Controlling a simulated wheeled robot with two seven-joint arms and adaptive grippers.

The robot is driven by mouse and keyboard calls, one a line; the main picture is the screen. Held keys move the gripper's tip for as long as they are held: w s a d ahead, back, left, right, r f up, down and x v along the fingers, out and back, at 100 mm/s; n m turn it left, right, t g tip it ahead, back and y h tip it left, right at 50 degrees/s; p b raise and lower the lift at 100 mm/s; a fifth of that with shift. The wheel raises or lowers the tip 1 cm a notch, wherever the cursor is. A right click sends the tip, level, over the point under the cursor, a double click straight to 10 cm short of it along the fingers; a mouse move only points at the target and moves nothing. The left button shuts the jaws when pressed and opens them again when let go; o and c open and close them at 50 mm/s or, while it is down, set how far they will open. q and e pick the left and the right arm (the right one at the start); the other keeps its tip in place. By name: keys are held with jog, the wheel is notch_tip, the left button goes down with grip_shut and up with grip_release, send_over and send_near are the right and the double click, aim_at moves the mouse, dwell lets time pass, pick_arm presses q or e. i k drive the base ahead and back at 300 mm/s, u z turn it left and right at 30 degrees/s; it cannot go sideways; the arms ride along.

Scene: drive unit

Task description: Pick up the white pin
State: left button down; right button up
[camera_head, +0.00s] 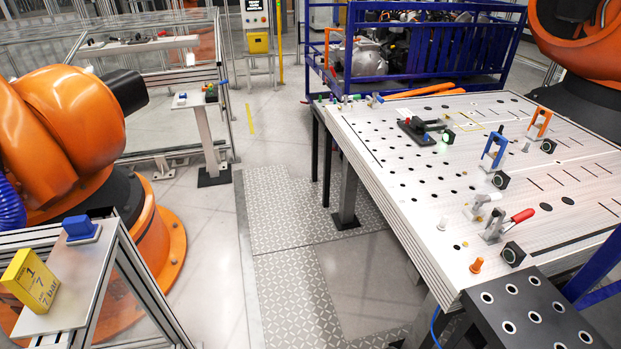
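A small white upright pin (441,224) stands on the perforated metal table (400,215), near its left front edge. A second small pale pin (526,147) stands farther back on the table, beside the blue bracket (494,148). Both are small, and I cannot tell their exact shape. Neither of my grippers shows in the head view.
A red-handled clamp (508,224), an orange pin (476,265) and black blocks stand near the white pin. A black plate with holes (530,318) is at the table's front. An orange industrial robot (65,125) is at left. Patterned floor (290,225) between is clear.

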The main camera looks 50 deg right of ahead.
aim_at(441, 226)
jog(key=z, duration=1.25)
